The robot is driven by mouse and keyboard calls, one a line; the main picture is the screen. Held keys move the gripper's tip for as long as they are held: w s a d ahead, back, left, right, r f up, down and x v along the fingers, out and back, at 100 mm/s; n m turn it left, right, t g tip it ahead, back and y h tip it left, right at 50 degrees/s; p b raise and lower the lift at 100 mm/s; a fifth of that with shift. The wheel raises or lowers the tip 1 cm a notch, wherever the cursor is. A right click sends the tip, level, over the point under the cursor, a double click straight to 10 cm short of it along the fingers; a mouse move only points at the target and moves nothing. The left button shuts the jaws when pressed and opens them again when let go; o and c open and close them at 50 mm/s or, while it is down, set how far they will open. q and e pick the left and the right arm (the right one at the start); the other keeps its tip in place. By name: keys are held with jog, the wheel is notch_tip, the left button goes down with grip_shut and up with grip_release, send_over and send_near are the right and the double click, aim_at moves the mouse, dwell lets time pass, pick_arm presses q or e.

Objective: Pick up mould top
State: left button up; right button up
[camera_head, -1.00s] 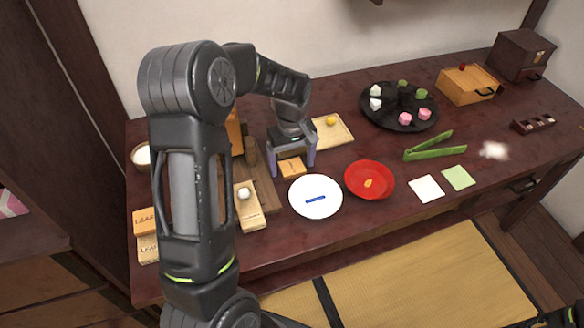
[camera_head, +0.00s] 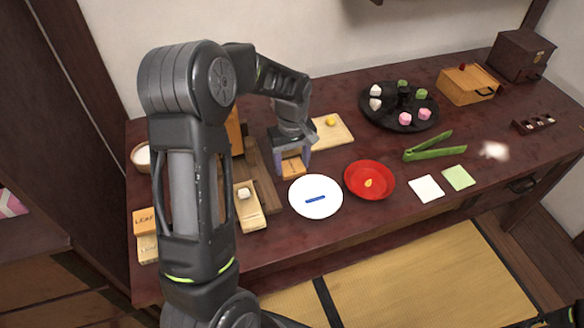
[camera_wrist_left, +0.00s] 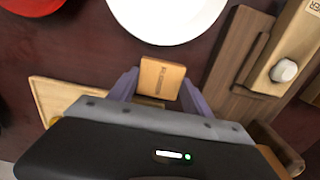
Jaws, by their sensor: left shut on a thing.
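A small light-wood block, which I take for the mould top (camera_head: 293,168), is between the fingers of my left gripper (camera_head: 294,172), just behind the white plate. My left gripper points down and is shut on the block's two sides. In the left wrist view the block (camera_wrist_left: 160,78) has small printed lettering and sits between the two purple-grey fingers (camera_wrist_left: 158,92). I cannot tell whether it touches the table.
A white plate (camera_head: 316,209) with a blue stick and a red dish (camera_head: 353,181) are close in front. A wooden tray (camera_head: 341,137) is behind. A dark wooden board (camera_head: 267,190) and a pale mould block (camera_head: 249,213) with a white lump are left. Green tongs (camera_head: 430,153) lie right.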

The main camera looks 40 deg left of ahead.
aim_at(292, 166)
pick_arm(q)
notch_tip(292, 166, up, 10)
jog(key=shift+r, duration=0.1)
dwell(0.6)
dwell(0.5)
